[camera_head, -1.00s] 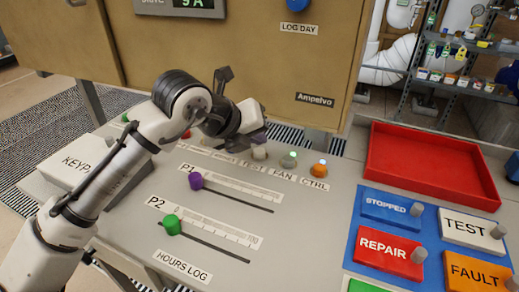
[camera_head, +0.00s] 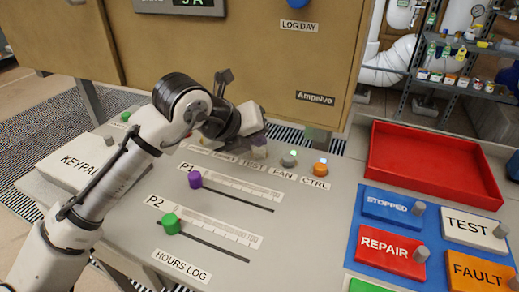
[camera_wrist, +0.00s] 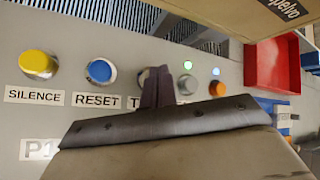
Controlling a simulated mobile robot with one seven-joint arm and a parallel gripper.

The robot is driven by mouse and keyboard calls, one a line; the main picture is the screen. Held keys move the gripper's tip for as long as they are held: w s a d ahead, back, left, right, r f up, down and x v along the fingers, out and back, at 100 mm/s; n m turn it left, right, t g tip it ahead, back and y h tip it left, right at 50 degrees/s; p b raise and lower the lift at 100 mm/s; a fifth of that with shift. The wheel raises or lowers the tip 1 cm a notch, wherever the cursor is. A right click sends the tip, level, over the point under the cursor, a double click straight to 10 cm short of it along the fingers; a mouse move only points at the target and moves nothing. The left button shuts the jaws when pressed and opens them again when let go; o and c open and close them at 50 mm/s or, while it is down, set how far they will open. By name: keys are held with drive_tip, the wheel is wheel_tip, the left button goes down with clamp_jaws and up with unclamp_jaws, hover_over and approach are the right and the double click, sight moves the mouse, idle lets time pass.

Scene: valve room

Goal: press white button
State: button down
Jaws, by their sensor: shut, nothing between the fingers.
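The white button (camera_head: 259,153) stands on the grey console, in the row above its TEST label, left of the FAN button (camera_head: 289,158). In the wrist view it is mostly hidden behind my fingers; only a pale edge (camera_wrist: 143,76) shows. My gripper (camera_head: 260,139) is shut and empty, pointing down at the white button from just above. I cannot tell whether the fingertips touch it. My shut fingers also show in the wrist view (camera_wrist: 157,86), in front of the TEST label and right of the blue RESET button (camera_wrist: 100,71).
An orange CTRL button (camera_head: 320,167) sits farther right. Purple (camera_head: 195,179) and green (camera_head: 171,223) slider knobs stand in front. A red tray (camera_head: 430,160) and labelled blocks lie at right. A brown cabinet (camera_head: 240,60) rises close behind the button row.

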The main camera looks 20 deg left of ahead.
sight(256, 153)
drive_tip(key=shift+f+b, duration=0.35)
drive_tip(key=shift+f, duration=0.1)
idle(0.6)
drive_tip(key=shift+r, duration=0.1)
drive_tip(key=shift+r+p, duration=0.65)
drive_tip(key=shift+r, duration=0.15)
drive_tip(key=shift+r+p, duration=1.9)
drive_tip(key=shift+r, duration=0.65)
drive_tip(key=shift+f, duration=0.1)
